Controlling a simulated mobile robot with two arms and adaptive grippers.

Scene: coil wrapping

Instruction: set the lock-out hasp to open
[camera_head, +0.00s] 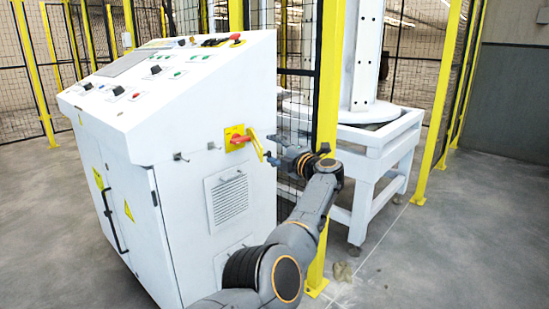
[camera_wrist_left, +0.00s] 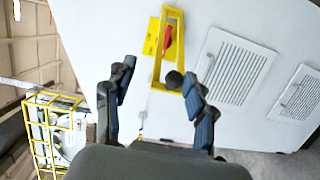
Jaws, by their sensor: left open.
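The yellow lock-out hasp (camera_head: 257,146) is a narrow frame beside the red rotary switch handle (camera_head: 240,140) on its yellow plate (camera_head: 230,132), on the cabinet's white side. In the left wrist view the hasp (camera_wrist_left: 158,70) is a long yellow loop, with the red handle (camera_wrist_left: 168,39) seen through it and a black knob (camera_wrist_left: 174,80) at its near end. My left gripper (camera_head: 273,150) is just right of the hasp in the head view. In the wrist view its fingers (camera_wrist_left: 158,76) are apart, with the knob near the right fingertip; contact cannot be told. My right gripper is out of view.
The white control cabinet (camera_head: 205,225) has small hooks and a vent grille (camera_head: 229,199) below the switch. A yellow fence post (camera_head: 328,80) stands close behind my left wrist. A white machine frame (camera_head: 375,140) is beyond it. Floor at the right is clear.

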